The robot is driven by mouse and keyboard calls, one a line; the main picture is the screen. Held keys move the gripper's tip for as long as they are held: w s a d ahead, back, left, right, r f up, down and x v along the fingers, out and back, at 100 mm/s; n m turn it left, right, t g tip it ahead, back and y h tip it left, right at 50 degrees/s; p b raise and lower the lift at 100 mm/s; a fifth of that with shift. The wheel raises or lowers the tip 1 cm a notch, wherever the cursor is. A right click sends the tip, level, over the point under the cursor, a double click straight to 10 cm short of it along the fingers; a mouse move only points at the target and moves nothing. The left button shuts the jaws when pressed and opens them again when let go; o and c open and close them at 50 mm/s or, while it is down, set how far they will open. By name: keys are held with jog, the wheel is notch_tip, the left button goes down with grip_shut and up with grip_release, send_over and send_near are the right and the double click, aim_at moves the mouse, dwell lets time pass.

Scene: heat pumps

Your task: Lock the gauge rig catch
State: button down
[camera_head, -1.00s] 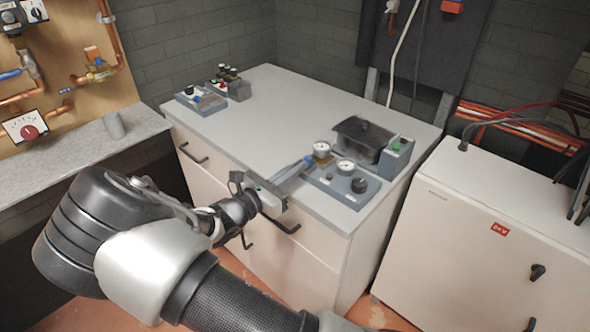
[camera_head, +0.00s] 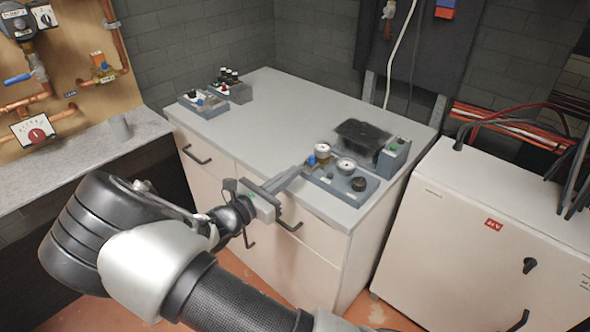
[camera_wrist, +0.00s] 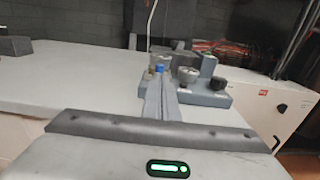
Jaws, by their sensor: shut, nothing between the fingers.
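The gauge rig (camera_head: 340,191) is a blue-grey base near the front right edge of the counter, with two round gauges and a black knob (camera_head: 358,184). A small blue part (camera_head: 311,160), perhaps the catch's handle, shows at the rig's left end. It also shows in the wrist view (camera_wrist: 159,68), just beyond my fingertips. My gripper (camera_head: 299,170) is shut and empty, its fingers pointing at the blue part from the front left. I cannot tell whether they touch it. In the wrist view the fingers (camera_wrist: 158,86) partly hide the rig's left end. The catch's position is unclear.
A dark box (camera_head: 363,139) and a grey block with a green button (camera_head: 393,157) stand behind the rig. Small devices (camera_head: 203,103) sit at the counter's far left. The counter's middle is clear. A white cabinet (camera_head: 480,235) stands to the right.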

jog(key=v, duration=0.9)
jog(key=s+d+r+m+g+y, duration=0.35)
jog(key=s+d+m+g, duration=0.25)
jog(key=d+m, duration=0.2)
jog(key=s+d+r+m+g+y, duration=0.3)
jog(key=s+d+r+m+g, duration=0.25)
jog(key=d+m, duration=0.3)
jog(key=s+d+r+m+t+y, duration=0.2)
jog(key=s+r+m+t+y, duration=0.3)
jog(key=s+r+m, duration=0.55)
notch_tip(320, 180, up, 13)
jog(key=y+p, duration=0.1)
jog(key=p, duration=1.2)
jog(key=shift+a+g, duration=0.25)
jog(key=shift+g, duration=0.1)
